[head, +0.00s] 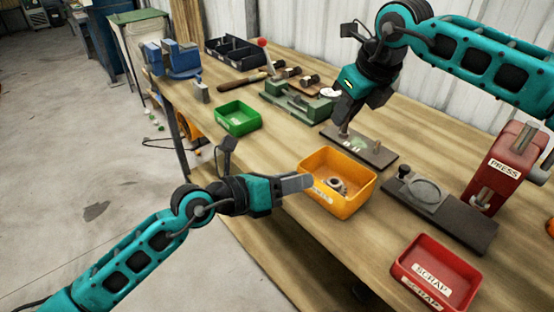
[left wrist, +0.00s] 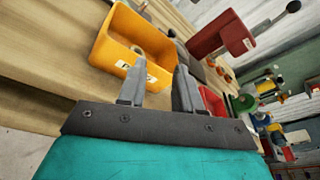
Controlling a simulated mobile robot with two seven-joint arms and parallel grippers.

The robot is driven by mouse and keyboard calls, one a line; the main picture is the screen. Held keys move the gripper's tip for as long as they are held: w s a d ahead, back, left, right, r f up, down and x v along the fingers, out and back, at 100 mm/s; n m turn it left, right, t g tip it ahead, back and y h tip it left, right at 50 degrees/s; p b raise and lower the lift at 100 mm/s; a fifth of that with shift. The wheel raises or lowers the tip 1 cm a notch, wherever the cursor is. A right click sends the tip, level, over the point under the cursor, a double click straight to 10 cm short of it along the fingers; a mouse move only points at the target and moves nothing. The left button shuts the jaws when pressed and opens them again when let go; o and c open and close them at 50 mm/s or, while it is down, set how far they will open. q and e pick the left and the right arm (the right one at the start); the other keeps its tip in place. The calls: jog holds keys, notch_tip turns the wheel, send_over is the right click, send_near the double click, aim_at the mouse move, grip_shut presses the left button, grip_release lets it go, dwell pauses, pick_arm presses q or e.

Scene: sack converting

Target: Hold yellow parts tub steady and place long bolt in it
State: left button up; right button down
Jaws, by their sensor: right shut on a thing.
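The yellow parts tub (head: 365,190) stands on the bench with several grey metal parts inside. It also shows in the left wrist view (left wrist: 112,48). My left gripper (head: 308,182) is at the tub's left side, by the label. Its two fingers are apart in the left wrist view (left wrist: 158,92), with the tub just beyond them; I cannot tell whether they touch it. My right gripper (head: 345,118) is shut on the long bolt (head: 344,130), a small grey piece mostly hidden by the fingers. It is over a dark plate (head: 375,153) behind the tub.
A red scrap bin (head: 436,272) is at front right, with a dark fixture (head: 450,222) and red press (head: 503,170) behind it. A green bin (head: 238,118), a green vise (head: 297,103) and a black organizer (head: 235,52) are further back. Bare bench lies left of the tub.

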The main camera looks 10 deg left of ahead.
aim_at(312, 154)
pick_arm(q)
jog(key=w+a+m+y, duration=0.4)
jog(key=w, duration=0.1)
jog(key=x, duration=1.1)
jog(key=shift+w+d+r, duration=0.1)
jog(key=shift+d+r, duration=0.15)
jog(key=shift+r, duration=0.1)
grip_shut()
